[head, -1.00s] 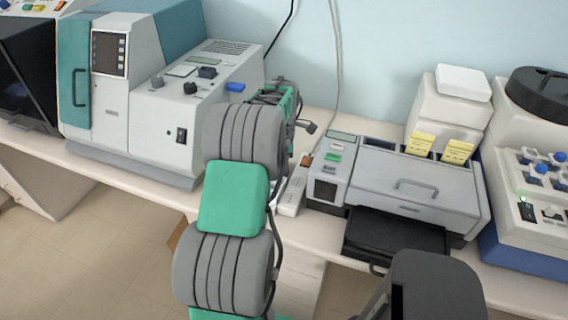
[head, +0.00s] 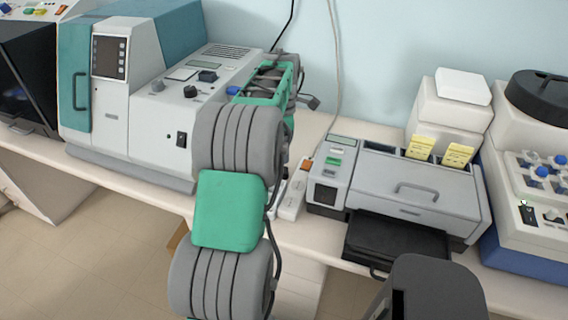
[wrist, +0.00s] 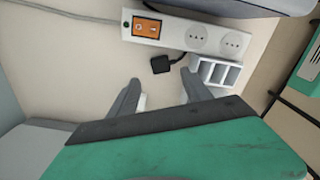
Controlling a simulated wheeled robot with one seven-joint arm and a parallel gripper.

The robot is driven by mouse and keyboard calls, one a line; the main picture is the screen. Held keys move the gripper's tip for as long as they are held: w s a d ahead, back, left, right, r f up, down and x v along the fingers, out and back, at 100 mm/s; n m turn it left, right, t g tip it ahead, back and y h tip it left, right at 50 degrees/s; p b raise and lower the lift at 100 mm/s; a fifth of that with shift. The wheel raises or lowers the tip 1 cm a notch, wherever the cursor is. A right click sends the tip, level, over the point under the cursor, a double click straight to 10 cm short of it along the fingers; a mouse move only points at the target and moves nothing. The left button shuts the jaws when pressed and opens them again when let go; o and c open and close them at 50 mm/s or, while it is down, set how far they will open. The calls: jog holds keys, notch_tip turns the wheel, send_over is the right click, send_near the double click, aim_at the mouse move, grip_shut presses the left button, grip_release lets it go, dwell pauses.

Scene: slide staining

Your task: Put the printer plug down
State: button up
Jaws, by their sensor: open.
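The printer plug, a small black block (wrist: 160,64), lies on the pale bench top in the wrist view, just below the power strip and out of its sockets. My gripper (wrist: 160,80) is open, with its two grey fingers spread apart. The plug lies just beyond the fingertips, nothing held between them. The white power strip (wrist: 178,35) has an orange switch and two round sockets, both empty. It also shows in the head view (head: 291,201), partly behind my arm. In the head view my fingers and the plug are hidden.
A small white slotted rack (wrist: 216,72) stands close to the right finger. The grey printer (head: 410,185) with its dark tray (head: 395,238) stands right of the strip. A large teal and white machine (head: 160,100) stands at left, close to my arm. Bench is clear behind the strip.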

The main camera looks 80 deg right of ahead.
notch_tip(320, 180, up, 4)
jog(key=w+a+r, duration=0.1)
jog(key=w+a, duration=0.7)
jog(key=w, duration=0.5)
jog(key=w+a+m, duration=0.1)
jog(key=w+a, duration=0.4)
jog(key=a, duration=0.3)
jog(key=w+a, duration=0.6)
jog(key=a, duration=0.3)
jog(key=a+f+m+t, duration=0.1)
jog(key=a+f, duration=0.1)
jog(key=a, duration=1.2)
jog(key=s+a+f+m+t, duration=0.1)
jog(key=a+f+t, duration=0.1)
jog(key=a, duration=1.2)
jog(key=shift+a+t, duration=0.3)
jog(key=shift+a, duration=0.05)
jog(key=shift+s, duration=0.15)
